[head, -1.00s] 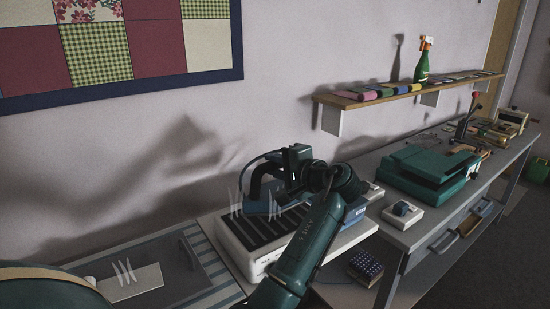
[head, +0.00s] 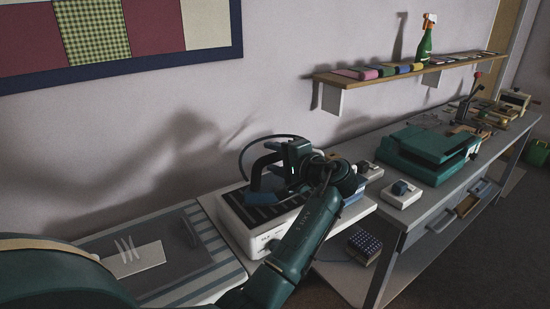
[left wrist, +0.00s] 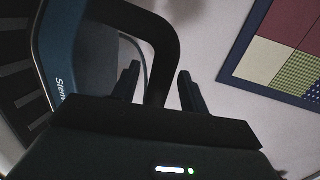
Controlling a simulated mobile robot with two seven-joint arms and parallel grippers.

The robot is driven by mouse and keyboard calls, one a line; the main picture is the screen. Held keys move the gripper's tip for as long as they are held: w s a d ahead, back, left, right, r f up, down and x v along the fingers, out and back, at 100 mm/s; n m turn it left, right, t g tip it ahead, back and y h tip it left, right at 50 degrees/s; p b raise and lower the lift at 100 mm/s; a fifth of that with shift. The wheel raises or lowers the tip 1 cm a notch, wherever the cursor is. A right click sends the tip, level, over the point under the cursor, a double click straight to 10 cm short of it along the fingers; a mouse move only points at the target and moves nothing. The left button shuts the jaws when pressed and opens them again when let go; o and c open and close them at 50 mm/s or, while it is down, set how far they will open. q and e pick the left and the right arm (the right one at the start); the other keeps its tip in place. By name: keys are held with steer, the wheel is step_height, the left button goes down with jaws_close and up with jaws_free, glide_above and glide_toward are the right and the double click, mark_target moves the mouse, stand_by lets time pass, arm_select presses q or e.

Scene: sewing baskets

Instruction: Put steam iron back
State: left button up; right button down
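The steam iron, with a blue body (head: 262,198) and a dark looped handle (head: 262,165), is at the slatted top of a white base (head: 238,226). Whether its whole sole touches the slats is hard to tell. My left gripper (head: 297,160) is at the iron's handle. In the left wrist view the gripper (left wrist: 160,88) has a finger on each side of the dark handle (left wrist: 168,45), with gaps showing between fingers and handle. The iron's blue body (left wrist: 52,50) is at the left there. My right gripper is not in view.
A striped ironing mat (head: 215,255) with a white plate (head: 135,258) lies left of the base. A teal machine (head: 428,150) and a small white box (head: 402,193) stand on the grey bench at right. A shelf (head: 400,78) holds a spray bottle (head: 426,40).

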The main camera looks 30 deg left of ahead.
arm_select(q)
steer(key=shift+r, duration=0.15)
steer(key=b+v, duration=0.1)
steer(key=v, duration=1.1)
steer(key=shift+d, duration=0.1)
